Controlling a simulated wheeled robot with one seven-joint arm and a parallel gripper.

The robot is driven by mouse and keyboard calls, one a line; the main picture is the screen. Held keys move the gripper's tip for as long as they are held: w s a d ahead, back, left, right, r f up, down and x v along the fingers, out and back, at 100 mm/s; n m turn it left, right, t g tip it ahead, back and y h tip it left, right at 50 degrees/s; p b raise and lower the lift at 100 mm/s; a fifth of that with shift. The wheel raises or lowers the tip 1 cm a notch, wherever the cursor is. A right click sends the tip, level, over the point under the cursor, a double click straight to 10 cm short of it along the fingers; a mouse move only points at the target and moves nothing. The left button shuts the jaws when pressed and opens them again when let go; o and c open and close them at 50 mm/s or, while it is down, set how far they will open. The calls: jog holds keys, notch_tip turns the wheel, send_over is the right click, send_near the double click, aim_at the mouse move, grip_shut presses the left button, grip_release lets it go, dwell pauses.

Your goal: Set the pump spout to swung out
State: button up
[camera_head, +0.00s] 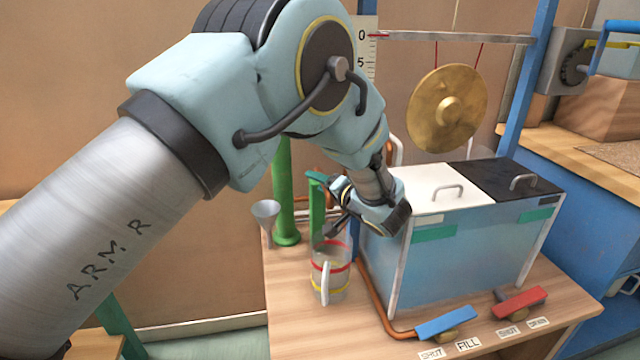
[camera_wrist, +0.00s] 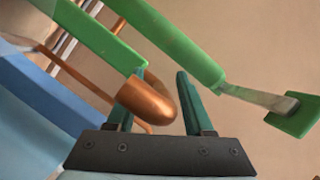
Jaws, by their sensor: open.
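In the wrist view a green bar ends in a rounded copper tip (camera_wrist: 150,100), which looks like the pump spout. My gripper (camera_wrist: 158,74) is open, and the copper tip shows between its two dark green fingers, closer to the left finger and partly covering it. I cannot tell whether they touch. In the head view my gripper (camera_head: 338,208) is beside the green pump parts (camera_head: 317,208), above the clear jug (camera_head: 328,283). The tall green column (camera_head: 286,200) stands just left. My arm hides the column's top, and the spout's angle is unclear from here.
The jug has red and yellow bands and a pale handle. A grey funnel (camera_head: 266,212) stands at left. The blue tank (camera_head: 465,250), with white and black lids, is close to my wrist at right. A brass gong (camera_head: 447,108) hangs behind. Blue (camera_head: 447,322) and red (camera_head: 520,301) levers sit in front.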

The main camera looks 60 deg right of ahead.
jog(key=b+v, duration=0.1)
jog(key=v, duration=0.9)
jog(key=shift+s+a, duration=0.2)
jog(key=shift+s, duration=0.15)
